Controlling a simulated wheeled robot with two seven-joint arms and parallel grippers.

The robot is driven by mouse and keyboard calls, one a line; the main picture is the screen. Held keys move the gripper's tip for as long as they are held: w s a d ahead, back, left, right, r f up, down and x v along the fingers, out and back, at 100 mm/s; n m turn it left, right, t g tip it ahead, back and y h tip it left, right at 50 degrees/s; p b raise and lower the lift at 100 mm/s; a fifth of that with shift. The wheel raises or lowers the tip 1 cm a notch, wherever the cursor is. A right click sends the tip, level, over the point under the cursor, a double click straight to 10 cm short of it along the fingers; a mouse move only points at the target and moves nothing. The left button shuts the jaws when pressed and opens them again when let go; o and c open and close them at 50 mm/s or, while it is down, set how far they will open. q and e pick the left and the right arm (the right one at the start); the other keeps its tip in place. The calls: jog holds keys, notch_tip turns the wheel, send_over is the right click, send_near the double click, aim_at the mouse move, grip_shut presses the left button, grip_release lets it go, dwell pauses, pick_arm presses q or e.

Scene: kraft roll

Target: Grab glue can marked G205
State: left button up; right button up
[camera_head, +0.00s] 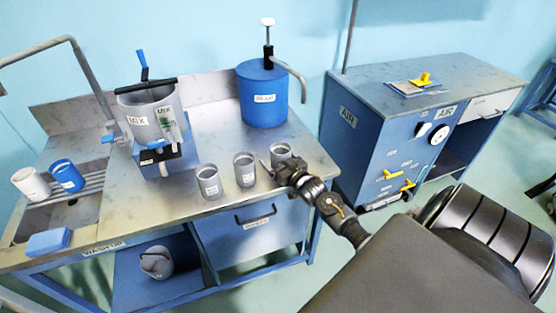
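Three small grey cans with white labels stand upright in a slanting row near the front right of the metal bench: a left can (209,182), a middle can (245,169) and a right can (281,153). Their label print is too small to read surely, so I cannot tell which is G205. My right gripper (279,169) is at the right can, on its near side, and hides its lower part. One finger shows at the can's left. I cannot tell whether the fingers touch it or are closed on it. My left gripper is not in view.
The metal bench (112,216) also carries a grey MIX pot (150,112), a blue GLUE tank (263,97), a white cup (31,184), a blue cup (67,175) and a blue sponge (47,242). A blue AIR cabinet (350,135) stands to the right.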

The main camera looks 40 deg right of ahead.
jog(key=shift+s, duration=0.1)
jog(key=c, duration=1.1)
jog(key=shift+b, duration=0.6)
jog(key=s+a+b, duration=0.1)
jog(key=s+b, duration=0.1)
jog(key=s, duration=1.6)
jog(key=shift+r, duration=0.15)
